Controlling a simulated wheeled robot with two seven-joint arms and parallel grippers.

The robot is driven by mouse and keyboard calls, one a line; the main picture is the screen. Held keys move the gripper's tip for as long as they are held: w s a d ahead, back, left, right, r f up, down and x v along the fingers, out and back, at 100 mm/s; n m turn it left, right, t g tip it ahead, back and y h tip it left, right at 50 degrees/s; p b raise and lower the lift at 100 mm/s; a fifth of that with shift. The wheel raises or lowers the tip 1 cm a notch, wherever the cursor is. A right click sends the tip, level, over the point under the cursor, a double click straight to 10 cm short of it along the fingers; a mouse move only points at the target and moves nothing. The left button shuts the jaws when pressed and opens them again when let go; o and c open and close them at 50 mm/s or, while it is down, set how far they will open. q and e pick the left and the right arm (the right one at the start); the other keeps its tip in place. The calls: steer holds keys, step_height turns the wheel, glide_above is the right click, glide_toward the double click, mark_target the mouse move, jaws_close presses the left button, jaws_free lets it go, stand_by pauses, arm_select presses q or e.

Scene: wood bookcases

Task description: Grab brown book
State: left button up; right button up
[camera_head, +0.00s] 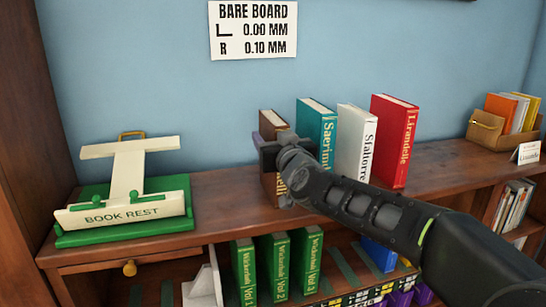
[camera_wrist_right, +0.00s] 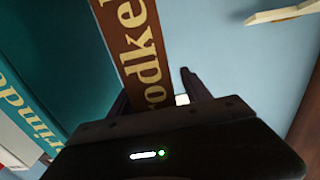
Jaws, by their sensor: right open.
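The brown book (camera_head: 277,128) stands upright at the left end of a row on the wooden shelf top. My right gripper (camera_head: 268,152) is in front of it and hides much of its spine. In the right wrist view the brown book (camera_wrist_right: 138,45), with cream lettering, lies between the two spread fingers of my right gripper (camera_wrist_right: 158,95). The jaws are open; whether either finger touches the book is unclear. My left gripper is not in view.
A teal book (camera_head: 316,128), a white book (camera_head: 352,140) and a red book (camera_head: 393,145) stand to the right. A green and cream book rest (camera_head: 125,215) stands at the left. The shelf top between book rest and brown book is clear.

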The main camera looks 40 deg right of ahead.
steer(key=shift+c, duration=0.5)
jaws_close()
stand_by(0.3)
stand_by(0.7)
steer(key=shift+r, duration=0.1)
